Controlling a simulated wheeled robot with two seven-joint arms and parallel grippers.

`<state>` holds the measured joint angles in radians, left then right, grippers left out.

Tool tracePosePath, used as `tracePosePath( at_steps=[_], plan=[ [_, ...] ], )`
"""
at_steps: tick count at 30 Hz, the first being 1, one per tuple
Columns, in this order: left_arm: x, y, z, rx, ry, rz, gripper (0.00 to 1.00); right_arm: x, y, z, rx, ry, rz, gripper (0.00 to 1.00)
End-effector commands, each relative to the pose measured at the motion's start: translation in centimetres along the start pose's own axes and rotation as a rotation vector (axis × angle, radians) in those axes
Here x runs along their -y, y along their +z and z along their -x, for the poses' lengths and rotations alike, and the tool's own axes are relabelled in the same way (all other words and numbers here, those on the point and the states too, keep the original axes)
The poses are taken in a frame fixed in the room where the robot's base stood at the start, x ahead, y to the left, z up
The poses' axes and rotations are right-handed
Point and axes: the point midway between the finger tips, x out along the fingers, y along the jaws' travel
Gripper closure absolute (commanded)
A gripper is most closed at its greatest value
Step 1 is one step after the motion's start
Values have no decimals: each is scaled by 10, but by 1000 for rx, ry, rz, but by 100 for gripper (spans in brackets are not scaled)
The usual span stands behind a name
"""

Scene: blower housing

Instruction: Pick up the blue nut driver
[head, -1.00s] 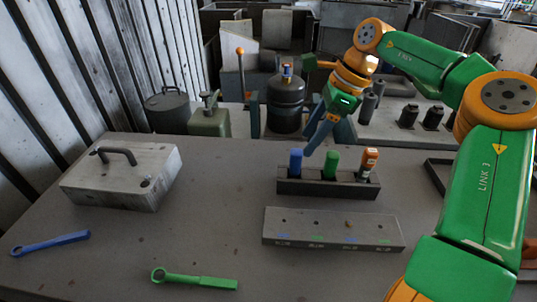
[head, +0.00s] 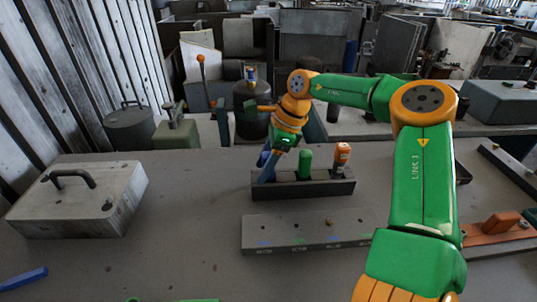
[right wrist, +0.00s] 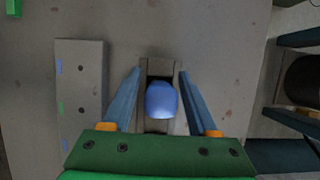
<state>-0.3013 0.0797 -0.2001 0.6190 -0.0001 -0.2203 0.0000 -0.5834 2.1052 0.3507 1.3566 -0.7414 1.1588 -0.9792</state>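The blue nut driver (head: 262,158) stands in the left slot of a dark holder (head: 325,188). In the head view it is partly hidden by my gripper's blue finger. In the right wrist view its blue handle (right wrist: 161,100) shows between the two fingers, with a gap on each side. My right gripper (right wrist: 159,72) is open around the handle and not closed on it; it also shows at the holder's left end in the head view (head: 268,170). My left gripper is not in view.
A green driver (head: 305,164) and an orange driver (head: 342,155) stand in the same holder. A grey labelled block (head: 310,232) lies in front. A grey case (head: 80,202) is at the left, a blue wrench (head: 22,279) at the lower left edge. An orange-topped fixture (head: 500,228) is at the right.

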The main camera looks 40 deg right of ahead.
Motion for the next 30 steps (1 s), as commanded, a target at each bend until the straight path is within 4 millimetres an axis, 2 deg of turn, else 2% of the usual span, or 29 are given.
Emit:
tracePosePath(
  at_steps=[1,6,14,17,24,27,30],
  plan=[
    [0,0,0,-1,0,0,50,0,0,0,0,0,0,57],
    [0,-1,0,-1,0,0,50,0,0,0,0,0,0,100],
    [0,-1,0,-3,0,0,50,0,0,0,0,0,0,100],
    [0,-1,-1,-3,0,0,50,0,3,6,0,-2,1,100],
    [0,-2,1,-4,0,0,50,1,27,65,0,-6,1,100],
    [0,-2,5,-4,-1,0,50,1,35,84,0,-4,0,100],
    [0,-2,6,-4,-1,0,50,0,38,92,0,-1,0,100]
  ],
)
